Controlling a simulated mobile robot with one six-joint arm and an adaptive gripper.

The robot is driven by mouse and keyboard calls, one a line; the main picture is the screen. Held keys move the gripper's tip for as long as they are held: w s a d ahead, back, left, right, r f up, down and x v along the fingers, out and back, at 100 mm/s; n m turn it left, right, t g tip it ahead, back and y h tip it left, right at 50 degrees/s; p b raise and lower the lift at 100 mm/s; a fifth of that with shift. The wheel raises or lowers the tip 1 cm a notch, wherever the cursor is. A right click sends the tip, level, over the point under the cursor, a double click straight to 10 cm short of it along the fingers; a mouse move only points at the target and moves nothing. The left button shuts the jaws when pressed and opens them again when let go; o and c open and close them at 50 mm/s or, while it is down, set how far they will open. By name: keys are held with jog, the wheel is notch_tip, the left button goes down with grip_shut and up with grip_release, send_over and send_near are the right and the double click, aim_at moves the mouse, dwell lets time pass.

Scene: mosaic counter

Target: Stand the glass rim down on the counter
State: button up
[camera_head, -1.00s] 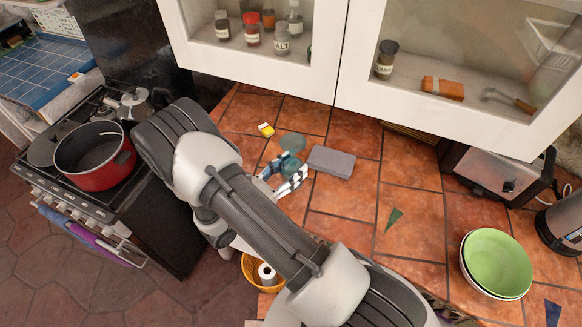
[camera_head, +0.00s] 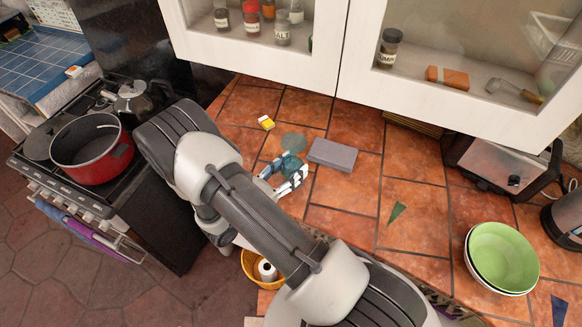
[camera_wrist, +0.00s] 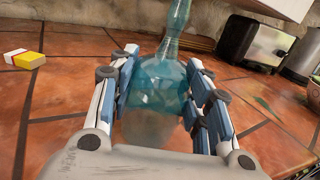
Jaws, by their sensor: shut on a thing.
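A teal see-through stemmed glass (camera_wrist: 160,92) is between the two fingers of my gripper (camera_wrist: 160,112) in the wrist view. My gripper is shut on its bowl, one finger on each side. The stem rises from the bowl to the top edge of that view, so the rim end is low. In the head view a pale round foot (camera_head: 293,142) shows above my gripper (camera_head: 283,178), facing up. The rim is partly hidden by my gripper, and I cannot tell whether it touches the tiled counter (camera_head: 340,195).
A grey block (camera_head: 333,155) lies close to the right of the glass. A yellow and white box (camera_head: 266,122) lies behind to the left. Stacked bowls (camera_head: 503,258) and a toaster (camera_head: 503,165) stand at the right. Cabinets (camera_head: 430,95) overhang the counter's back.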

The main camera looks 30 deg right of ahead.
jog(key=shift+f+b, duration=0.35)
jog(key=shift+f, duration=0.1)
jog(key=o, duration=1.2)
jog(key=shift+c, duration=0.2)
jog(key=v, duration=1.2)
